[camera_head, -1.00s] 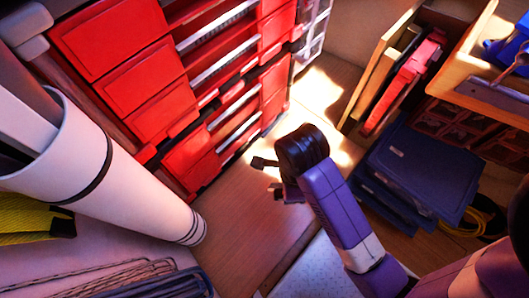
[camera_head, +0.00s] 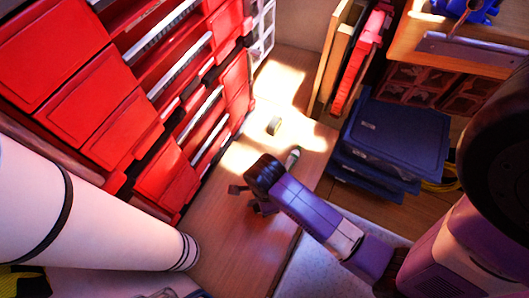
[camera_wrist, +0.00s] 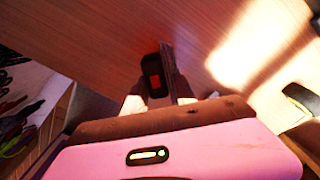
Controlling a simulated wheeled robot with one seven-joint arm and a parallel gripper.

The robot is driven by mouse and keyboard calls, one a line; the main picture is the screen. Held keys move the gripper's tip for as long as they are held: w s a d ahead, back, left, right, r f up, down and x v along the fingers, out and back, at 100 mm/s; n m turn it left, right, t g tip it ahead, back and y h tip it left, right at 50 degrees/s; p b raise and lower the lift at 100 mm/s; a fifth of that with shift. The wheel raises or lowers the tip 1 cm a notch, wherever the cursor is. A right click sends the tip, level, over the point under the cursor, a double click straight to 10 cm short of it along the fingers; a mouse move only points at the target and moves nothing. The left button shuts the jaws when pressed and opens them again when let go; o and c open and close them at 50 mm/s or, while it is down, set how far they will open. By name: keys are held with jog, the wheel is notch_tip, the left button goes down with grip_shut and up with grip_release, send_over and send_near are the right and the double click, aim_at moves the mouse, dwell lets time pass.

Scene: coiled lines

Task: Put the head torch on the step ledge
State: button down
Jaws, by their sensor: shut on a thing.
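My gripper (camera_head: 250,198) is over the wooden surface, right of the red drawers. In the wrist view my gripper (camera_wrist: 158,88) is shut on a small black thing with a red patch, which looks like the head torch (camera_wrist: 153,72). In the head view the held thing is too small and dark to make out. The wooden ledge (camera_head: 225,250) runs beneath it and also fills the wrist view (camera_wrist: 95,45). I take this to be the step ledge. I cannot tell whether the held thing touches the wood.
Red drawers (camera_head: 100,120) stand at left, with a white tube (camera_head: 95,225) in front. A small dark block (camera_head: 274,126) and a small greenish item (camera_head: 292,157) lie on the sunlit wood. Blue folders (camera_head: 395,140) are stacked at right. The near wood is clear.

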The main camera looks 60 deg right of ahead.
jog(key=shift+f+b, duration=0.45)
jog(key=shift+f, duration=1.9)
jog(key=shift+f, duration=0.15)
jog(key=c, duration=1)
grip_release()
